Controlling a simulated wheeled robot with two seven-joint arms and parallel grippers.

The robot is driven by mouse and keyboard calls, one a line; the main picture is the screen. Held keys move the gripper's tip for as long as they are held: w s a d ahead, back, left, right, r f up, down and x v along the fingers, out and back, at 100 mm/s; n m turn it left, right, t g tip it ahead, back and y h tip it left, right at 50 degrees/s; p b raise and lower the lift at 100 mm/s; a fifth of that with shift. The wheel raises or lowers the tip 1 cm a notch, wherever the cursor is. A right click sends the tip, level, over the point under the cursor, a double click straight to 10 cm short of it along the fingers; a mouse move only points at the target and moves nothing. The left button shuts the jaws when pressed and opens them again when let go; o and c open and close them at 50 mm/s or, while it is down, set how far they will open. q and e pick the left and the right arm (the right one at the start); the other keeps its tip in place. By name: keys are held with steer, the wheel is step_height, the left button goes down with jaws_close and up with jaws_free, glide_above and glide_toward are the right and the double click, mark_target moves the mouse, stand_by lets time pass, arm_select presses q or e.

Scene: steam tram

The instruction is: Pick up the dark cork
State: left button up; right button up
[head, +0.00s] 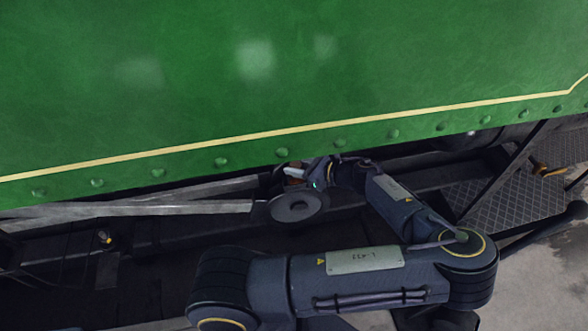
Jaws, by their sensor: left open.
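My left gripper (300,174) is under the lower edge of the green side panel, just above a dark round disc. It is open, but its fingertips are small and partly hidden by the panel edge. A small brownish and pale piece (293,171) shows at the fingertips; I cannot tell whether it is the dark cork. No other cork stands out against the dark machinery. My right gripper is not in view.
The riveted green panel (200,80) fills the top of the view. Below it are a grey metal rod (130,209), the round disc (297,207) and dark frame beams. A chequered step plate (508,200) stands at right, with grey ground (540,270) below.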

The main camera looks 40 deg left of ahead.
mark_target(296, 165)
arm_select(q)
steer(key=shift+x, duration=1.5)
steer(key=shift+d+f, duration=0.1)
steer(key=c, duration=0.7)
